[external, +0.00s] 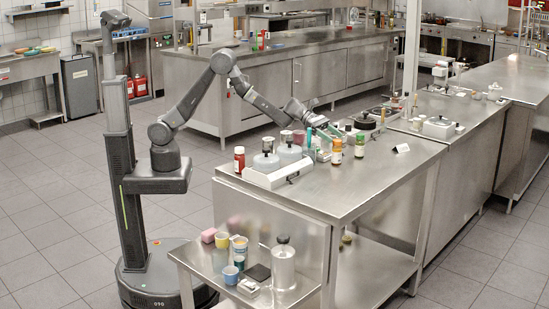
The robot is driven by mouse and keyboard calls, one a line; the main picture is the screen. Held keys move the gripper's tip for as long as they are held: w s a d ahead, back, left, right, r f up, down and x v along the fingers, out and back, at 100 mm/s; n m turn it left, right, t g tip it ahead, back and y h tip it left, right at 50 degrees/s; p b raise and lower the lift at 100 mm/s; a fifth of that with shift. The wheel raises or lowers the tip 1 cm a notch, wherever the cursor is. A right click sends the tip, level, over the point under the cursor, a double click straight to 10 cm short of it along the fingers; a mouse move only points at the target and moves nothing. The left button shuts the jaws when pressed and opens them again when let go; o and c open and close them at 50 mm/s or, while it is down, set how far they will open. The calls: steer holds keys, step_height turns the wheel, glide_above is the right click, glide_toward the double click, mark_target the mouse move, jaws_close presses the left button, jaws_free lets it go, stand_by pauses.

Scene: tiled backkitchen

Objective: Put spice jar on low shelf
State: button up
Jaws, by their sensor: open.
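Several small jars stand on the steel worktop (345,190). I cannot tell which one is the spice jar. My gripper (322,127) reaches over the worktop's back part, among upright items, left of and behind the two middle jars. It is open; its fingertips are small and partly hidden. A low steel shelf (205,262) juts out at the lower left; another low shelf (375,262) lies under the worktop.
White trays with lidded canisters (267,163) crowd the worktop's left part. The worktop's front right is mostly clear.

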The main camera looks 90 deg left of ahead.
mark_target(337, 140)
steer(key=shift+f+p+x, duration=0.15)
steer(key=shift+p+x, duration=0.3)
steer(key=shift+x, duration=0.85)
steer(key=shift+f+p+x, duration=0.15)
steer(key=shift+p+x, duration=0.25)
steer(key=shift+x, duration=0.95)
steer(key=shift+a, duration=0.15)
jaws_close()
